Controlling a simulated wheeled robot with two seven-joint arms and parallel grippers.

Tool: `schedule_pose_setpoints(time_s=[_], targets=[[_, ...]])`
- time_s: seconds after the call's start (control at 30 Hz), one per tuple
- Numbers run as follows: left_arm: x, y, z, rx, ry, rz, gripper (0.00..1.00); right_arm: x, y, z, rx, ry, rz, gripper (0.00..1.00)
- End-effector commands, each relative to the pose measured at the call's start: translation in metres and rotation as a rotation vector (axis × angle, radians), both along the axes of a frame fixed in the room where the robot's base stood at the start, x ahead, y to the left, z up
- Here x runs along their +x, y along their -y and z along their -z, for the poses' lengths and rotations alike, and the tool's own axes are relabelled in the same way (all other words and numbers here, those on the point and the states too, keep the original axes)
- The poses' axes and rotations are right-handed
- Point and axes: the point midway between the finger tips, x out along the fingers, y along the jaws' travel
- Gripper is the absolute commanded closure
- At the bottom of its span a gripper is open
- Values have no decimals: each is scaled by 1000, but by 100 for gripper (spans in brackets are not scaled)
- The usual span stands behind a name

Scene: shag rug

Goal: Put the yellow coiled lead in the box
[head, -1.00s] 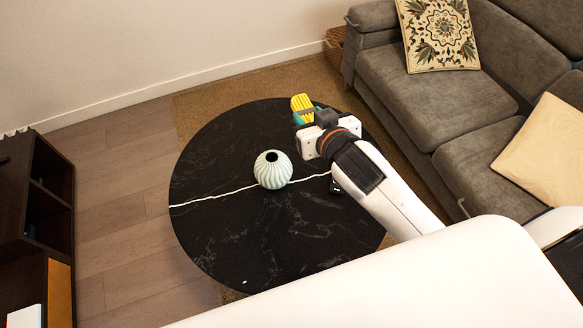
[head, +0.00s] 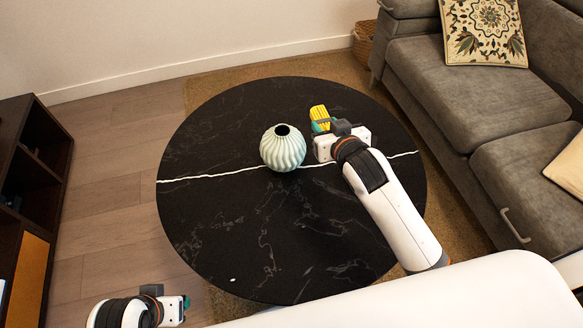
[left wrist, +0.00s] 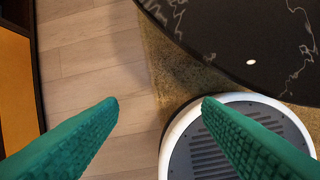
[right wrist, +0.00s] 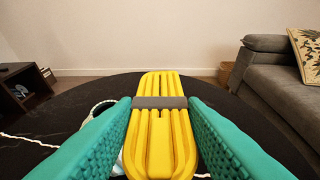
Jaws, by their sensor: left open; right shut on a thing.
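The yellow coiled lead (head: 319,112) is a flat bundle of long loops with a grey band around its middle. My right gripper (head: 324,126) is shut on it and holds it over the black table, behind and right of the vase. In the right wrist view the lead (right wrist: 160,135) stands lengthwise between the green fingers. My left gripper (head: 186,303) is at the bottom left of the head view, off the table's front-left edge. In the left wrist view its green fingers (left wrist: 160,101) are wide apart and empty. I see no box in any view.
The round black table (head: 215,235) carries a pale ribbed vase (head: 283,148) close left of my right gripper. A grey sofa (head: 430,75) stands right, a dark shelf unit (head: 20,240) left. A wicker basket (head: 363,45) is at the back. The table's front is mostly clear.

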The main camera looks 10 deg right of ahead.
Motion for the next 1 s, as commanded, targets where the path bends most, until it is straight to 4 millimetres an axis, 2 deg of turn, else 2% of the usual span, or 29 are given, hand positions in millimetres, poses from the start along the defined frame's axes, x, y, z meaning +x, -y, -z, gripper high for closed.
schedule_pose_setpoints(time_s=[0.03,0.17,0.3,0.5,0.7,1.0], targets=[[-2,0,-2,0,6,0,41,1,0,8,1,1,0,85],[-6,-1,-8,0,9,-1,41,2,1,18,1,1,-1,85],[-4,-1,2,-1,17,0,41,2,1,47,1,-3,-2,85],[48,16,-13,-60,295,22,41,2,1,72,1,0,-1,85],[90,31,-37,-117,560,41,41,2,1,99,1,-1,-1,85],[131,50,-88,-207,950,66,41,2,1,137,2,-1,-1,85]])
